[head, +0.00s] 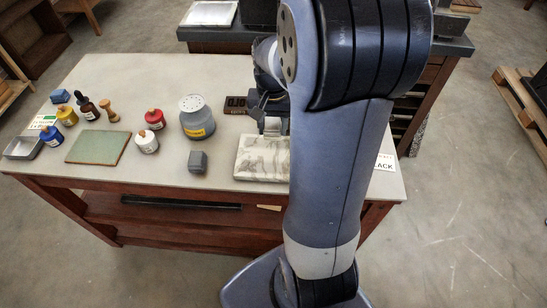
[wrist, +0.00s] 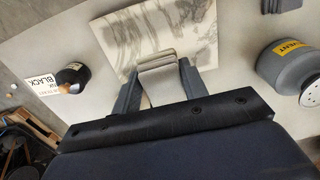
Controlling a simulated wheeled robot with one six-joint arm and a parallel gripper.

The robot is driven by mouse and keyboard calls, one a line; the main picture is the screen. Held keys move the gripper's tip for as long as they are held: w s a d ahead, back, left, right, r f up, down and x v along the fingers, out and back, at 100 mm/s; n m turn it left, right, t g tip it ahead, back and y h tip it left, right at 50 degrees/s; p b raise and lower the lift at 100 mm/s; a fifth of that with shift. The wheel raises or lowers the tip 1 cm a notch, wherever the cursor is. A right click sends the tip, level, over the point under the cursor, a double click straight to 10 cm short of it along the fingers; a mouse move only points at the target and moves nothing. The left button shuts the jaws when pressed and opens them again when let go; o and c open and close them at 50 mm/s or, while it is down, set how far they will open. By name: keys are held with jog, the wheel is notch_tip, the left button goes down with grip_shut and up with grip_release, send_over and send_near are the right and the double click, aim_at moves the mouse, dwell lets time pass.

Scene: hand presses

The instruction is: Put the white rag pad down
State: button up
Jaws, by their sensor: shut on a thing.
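The white rag pad (wrist: 158,80) is a pale grey-white folded strip. It sits between the two fingers of my gripper (wrist: 157,84) in the wrist view, and the fingers are shut on it. In the head view my gripper (head: 268,108) is above the table, at the back edge of the marbled white slab (head: 262,160). The slab also shows just beyond the fingers in the wrist view (wrist: 140,38). My arm hides the slab's right part in the head view. I cannot tell whether the pad touches the slab.
A grey solvent can (head: 196,118) and a small grey block (head: 197,161) stand left of the slab.

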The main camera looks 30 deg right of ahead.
aim_at(273, 157)
notch_tip(273, 157, down, 10)
jog(key=shift+s+r, duration=0.1)
jog(key=shift+r, duration=0.05)
dwell(0.3)
jog(key=shift+f, duration=0.2)
jog(key=o, duration=0.9)
jog(key=shift+o, duration=0.2)
jog(key=shift+r, duration=0.15)
notch_tip(273, 157, up, 12)
jog(key=shift+r, duration=0.1)
